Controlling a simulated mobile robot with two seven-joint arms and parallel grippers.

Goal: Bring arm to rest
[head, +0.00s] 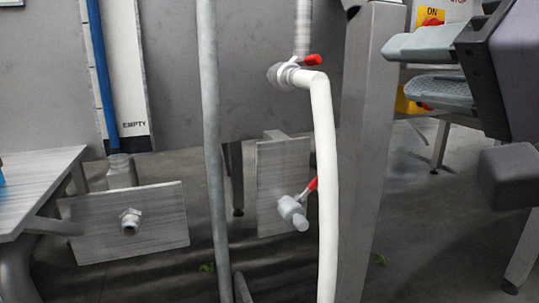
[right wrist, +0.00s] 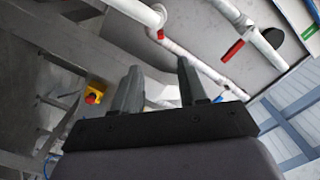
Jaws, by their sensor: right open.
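My right gripper (head: 402,68) comes in from the upper right of the head view. Its two grey fingers are spread apart with nothing between them. It hangs in the air, and in the picture it lies to the right of a grey metal post (head: 368,160). In the right wrist view my right gripper (right wrist: 158,70) also shows open and empty, with pipes beyond its fingertips. My left gripper is in neither view.
A white pipe (head: 325,170) with red-handled valves (head: 292,74) stands left of the post. A yellow switch box with a red knob (right wrist: 94,93) shows in the wrist view. Green scraps lie on the floor.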

